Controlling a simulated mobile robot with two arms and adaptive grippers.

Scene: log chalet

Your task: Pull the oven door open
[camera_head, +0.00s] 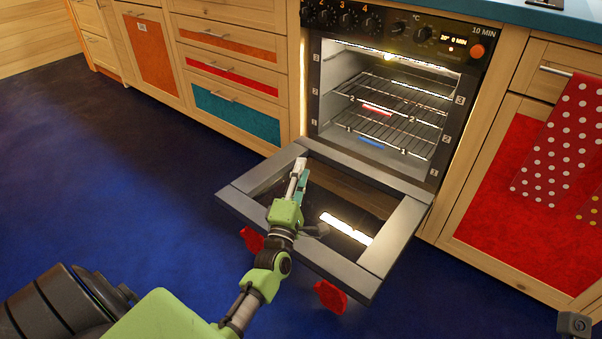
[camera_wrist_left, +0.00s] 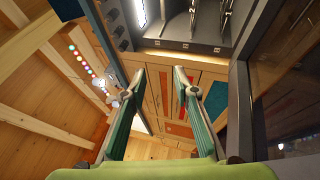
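The oven (camera_head: 388,100) is lit inside and its door (camera_head: 400,240) is folded down, close to level, with the glass inner face up. The oven door also shows at the right of the left wrist view (camera_wrist_left: 285,100). Two red parts (camera_head: 252,240) stick out below the door's outer edge; whether a handle bar joins them is hidden. My left gripper (camera_head: 299,172) is over the door's inner face, near its left side. In the left wrist view its two fingers (camera_wrist_left: 160,78) are apart with nothing between them. I cannot tell whether it touches the door. My right gripper does not show.
Wire racks (camera_head: 400,110) sit inside the oven. Wooden cabinets with coloured fronts (camera_head: 235,115) stand to the left, and a red-fronted cabinet (camera_head: 515,210) with a dotted towel (camera_head: 560,140) stands to the right. The dark blue floor (camera_head: 100,170) is clear at the left.

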